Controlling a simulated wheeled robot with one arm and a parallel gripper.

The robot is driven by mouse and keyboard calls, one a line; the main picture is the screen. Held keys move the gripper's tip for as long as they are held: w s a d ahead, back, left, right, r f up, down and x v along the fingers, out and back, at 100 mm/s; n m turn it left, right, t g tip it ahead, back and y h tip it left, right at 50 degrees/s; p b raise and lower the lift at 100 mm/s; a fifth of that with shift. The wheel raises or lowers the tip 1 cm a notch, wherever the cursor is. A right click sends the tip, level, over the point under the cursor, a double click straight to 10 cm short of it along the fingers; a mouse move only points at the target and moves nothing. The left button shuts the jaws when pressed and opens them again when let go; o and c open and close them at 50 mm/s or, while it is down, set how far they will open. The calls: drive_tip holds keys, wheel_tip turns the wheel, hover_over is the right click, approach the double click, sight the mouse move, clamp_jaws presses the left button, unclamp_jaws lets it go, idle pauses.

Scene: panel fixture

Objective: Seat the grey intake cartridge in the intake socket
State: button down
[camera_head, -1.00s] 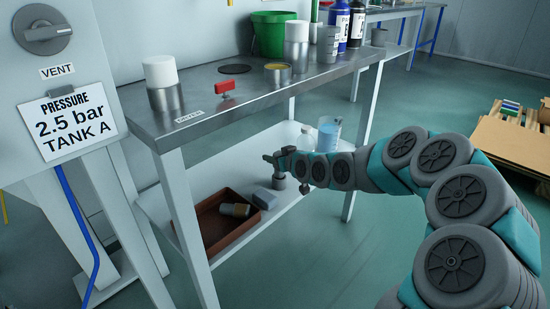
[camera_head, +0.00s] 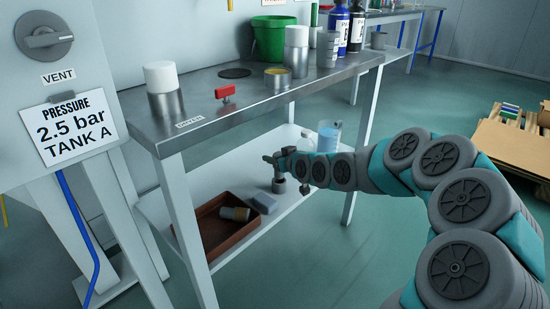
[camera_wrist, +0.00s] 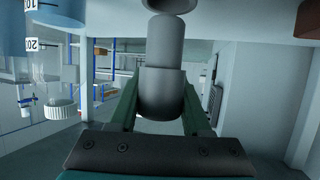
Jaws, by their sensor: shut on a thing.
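My gripper (camera_head: 277,165) is low, over the lower shelf of the steel bench. In the wrist view my gripper (camera_wrist: 160,108) is shut on the wide part of a grey stepped cylinder (camera_wrist: 162,90), which looks like the intake cartridge. Its narrower part points to the top of that view, where a darker round piece (camera_wrist: 170,4) lies in line with it. Whether they touch I cannot tell. In the head view a small grey cylinder (camera_head: 279,185) shows below my gripper, on the shelf. No marked intake socket can be made out.
A brown tray (camera_head: 225,247) with a tan-ended cylinder stands on the lower shelf (camera_head: 165,208), beside a grey block (camera_head: 264,203). A clear beaker of blue liquid (camera_head: 329,136) stands behind my wrist. The bench top (camera_head: 210,107) is close above.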

wheel_tip(320, 180, up, 5)
drive_tip(key=shift+f+p, duration=0.1)
drive_tip(key=shift+p, duration=0.65)
drive_tip(key=c, duration=0.9)
unclamp_jaws()
clamp_jaws()
drive_tip(key=shift+d, duration=0.1)
